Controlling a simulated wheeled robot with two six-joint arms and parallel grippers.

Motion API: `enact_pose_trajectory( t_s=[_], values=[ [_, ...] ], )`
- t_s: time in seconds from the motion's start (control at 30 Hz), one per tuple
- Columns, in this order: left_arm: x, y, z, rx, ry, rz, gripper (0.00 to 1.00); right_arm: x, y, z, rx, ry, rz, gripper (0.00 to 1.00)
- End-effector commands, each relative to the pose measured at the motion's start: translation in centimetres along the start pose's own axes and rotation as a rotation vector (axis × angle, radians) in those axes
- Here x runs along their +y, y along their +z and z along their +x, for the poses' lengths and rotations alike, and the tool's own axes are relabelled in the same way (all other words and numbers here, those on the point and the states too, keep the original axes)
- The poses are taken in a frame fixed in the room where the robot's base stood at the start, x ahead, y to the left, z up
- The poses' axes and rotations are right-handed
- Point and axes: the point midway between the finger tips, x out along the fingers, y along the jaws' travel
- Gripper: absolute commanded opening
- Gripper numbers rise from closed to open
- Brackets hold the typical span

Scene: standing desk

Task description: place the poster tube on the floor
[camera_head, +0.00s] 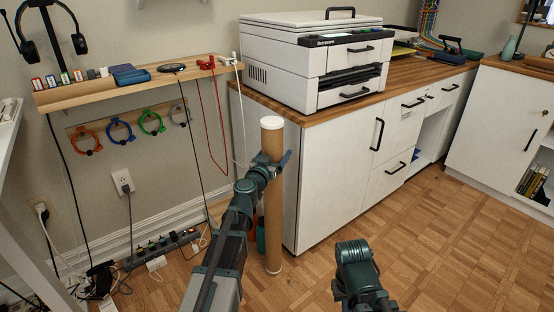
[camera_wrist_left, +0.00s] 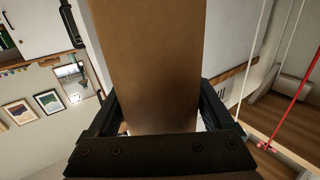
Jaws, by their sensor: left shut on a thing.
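The poster tube (camera_head: 273,215) is a tall brown cardboard cylinder with white end caps, standing about upright in the head view. My left gripper (camera_head: 274,163) is shut around its upper part. In the left wrist view, the brown tube (camera_wrist_left: 158,60) runs between the two dark fingers of the left gripper (camera_wrist_left: 158,112). The lower cap shows close to the wooden floor (camera_head: 420,235); I cannot tell whether it touches. Part of my right arm shows at the bottom of the head view, but no right fingers show.
A white cabinet (camera_head: 335,165) with a wooden top and a printer (camera_head: 315,60) stands just right of the tube. A wall shelf (camera_head: 130,85) with hanging cables is at left. A power strip (camera_head: 160,247) and cables lie low at left. The floor at right is clear.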

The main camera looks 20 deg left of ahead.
Motion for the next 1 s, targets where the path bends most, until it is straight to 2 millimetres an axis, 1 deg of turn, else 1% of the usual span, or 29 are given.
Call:
enact_pose_trajectory(
  t_s=[0.37, 0.57, 0.83, 1.0],
  values=[
    [-0.5, 0.3, 2.2, 0.000, -0.002, 0.000, 0.00, 0.0, 0.0, 0.3, 0.000, 0.000, 0.000, 0.00],
    [-0.3, 1.4, 2.0, 0.000, -0.002, 0.000, 0.00, -0.1, -0.1, 1.4, 0.001, 0.000, 0.000, 0.00],
    [-0.2, 3.7, 2.0, 0.000, -0.004, 0.000, 0.00, -0.4, -0.2, 3.7, 0.002, 0.000, 0.000, 0.00],
    [-0.2, 3.8, 2.0, 0.000, -0.005, 0.000, 0.00, -0.4, -0.3, 3.8, 0.003, 0.000, 0.000, 0.00]
  ],
)
